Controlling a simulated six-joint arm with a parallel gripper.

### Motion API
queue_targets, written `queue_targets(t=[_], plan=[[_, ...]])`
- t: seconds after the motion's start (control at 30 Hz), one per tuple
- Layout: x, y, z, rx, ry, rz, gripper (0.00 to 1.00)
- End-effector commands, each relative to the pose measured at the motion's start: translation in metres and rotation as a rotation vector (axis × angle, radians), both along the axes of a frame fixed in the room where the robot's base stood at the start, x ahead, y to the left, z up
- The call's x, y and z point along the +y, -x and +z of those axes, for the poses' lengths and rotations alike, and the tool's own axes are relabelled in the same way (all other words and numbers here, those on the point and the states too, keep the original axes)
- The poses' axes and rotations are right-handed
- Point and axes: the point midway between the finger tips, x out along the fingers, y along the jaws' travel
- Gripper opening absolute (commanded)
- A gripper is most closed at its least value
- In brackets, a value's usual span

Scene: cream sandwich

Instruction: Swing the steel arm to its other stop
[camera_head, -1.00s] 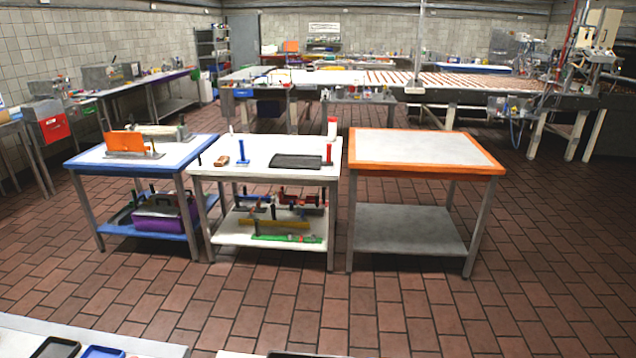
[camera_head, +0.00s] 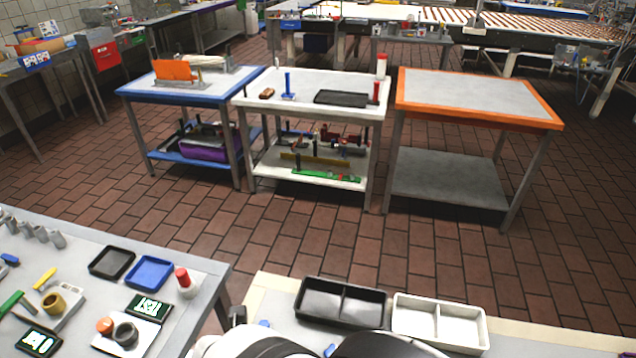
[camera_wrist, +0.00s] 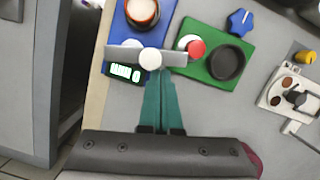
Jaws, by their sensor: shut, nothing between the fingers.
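A flat steel arm (camera_wrist: 122,54) lies crosswise in the wrist view, with a round pale knob (camera_wrist: 150,60) near its middle. It spans from a blue plate (camera_wrist: 124,25) towards a green plate (camera_wrist: 222,75). The teal fingers of my gripper (camera_wrist: 160,78) are shut and empty, with their tips close to the steel arm, just below it in the picture. I cannot tell whether they touch it. The stops of the steel arm cannot be made out. I cannot pick out the steel arm or my gripper in the head view.
The green plate carries a red button (camera_wrist: 196,49) and a dark round dish (camera_wrist: 226,64). A cup (camera_wrist: 142,12) stands on the blue plate, above a lit display (camera_wrist: 125,73). A blue knob (camera_wrist: 240,22) and a white switch box (camera_wrist: 290,95) are to the right. Bare grey surface lies between.

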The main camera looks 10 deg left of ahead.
Motion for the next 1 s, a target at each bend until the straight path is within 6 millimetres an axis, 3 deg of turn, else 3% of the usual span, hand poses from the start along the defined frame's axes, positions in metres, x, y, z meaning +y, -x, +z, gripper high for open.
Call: queue_targets(t=[0.57, 1.0], plan=[[-0.001, -0.007, 0.000, -0.001, 0.000, -0.001, 0.00], [-0.001, -0.027, 0.000, 0.000, 0.001, -0.001, 0.00]])
